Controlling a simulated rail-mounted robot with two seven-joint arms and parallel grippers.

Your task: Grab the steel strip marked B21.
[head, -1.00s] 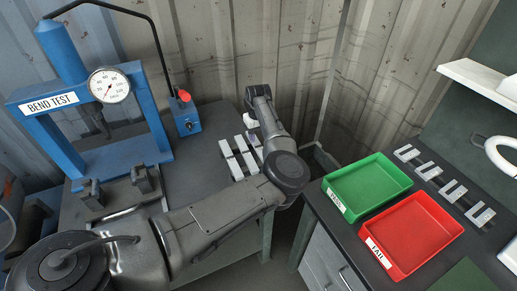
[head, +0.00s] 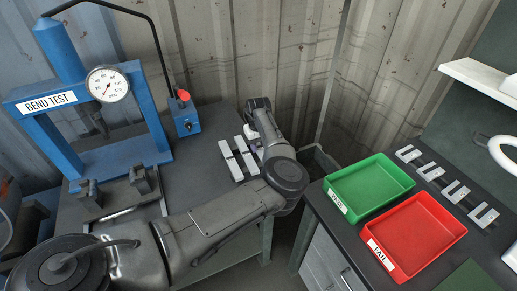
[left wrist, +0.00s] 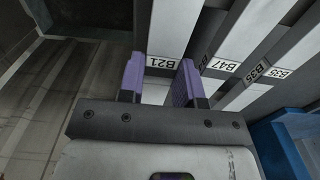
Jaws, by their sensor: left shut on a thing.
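In the left wrist view the steel strip marked B21 (left wrist: 174,30) is a pale flat bar with a white label, upside down in this view. The purple fingers of my left gripper (left wrist: 160,78) are on either side of its labelled end, shut on it. In the head view my left gripper (head: 259,151) is mostly hidden by my own arm, at the right side of the strip row. B21 cannot be told apart there. My right gripper is not in view.
The blue bend test press (head: 100,100) and blue control box (head: 185,117) stand left. The green PASS tray (head: 368,184) and red FAIL tray (head: 417,233) are on the right bench.

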